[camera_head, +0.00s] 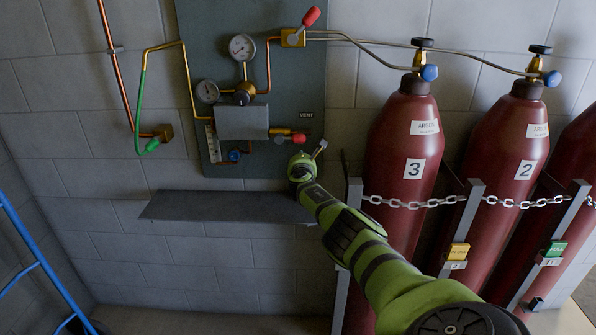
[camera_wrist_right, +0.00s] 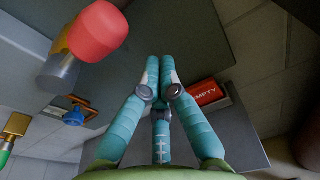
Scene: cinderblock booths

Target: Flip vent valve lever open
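The vent valve's red lever (camera_head: 299,137) is on the grey panel just below the VENT label (camera_head: 306,115). It lies roughly horizontal, pointing right from its brass body (camera_head: 279,131). In the right wrist view a red lever grip (camera_wrist_right: 98,32) shows large at the upper left, beside and apart from the fingers. My right gripper (camera_wrist_right: 159,62) has its teal fingertips together with nothing seen between them. In the head view, my green right wrist is just below the lever and hides most of the fingers. My left gripper is not in view.
A grey shelf (camera_head: 225,207) juts out below the panel. A red EMPTY tag (camera_wrist_right: 206,93) shows beyond the fingers. Another red lever (camera_head: 311,16) is at the panel top. Chained red cylinders (camera_head: 402,150) stand right; a blue frame (camera_head: 35,260) is left.

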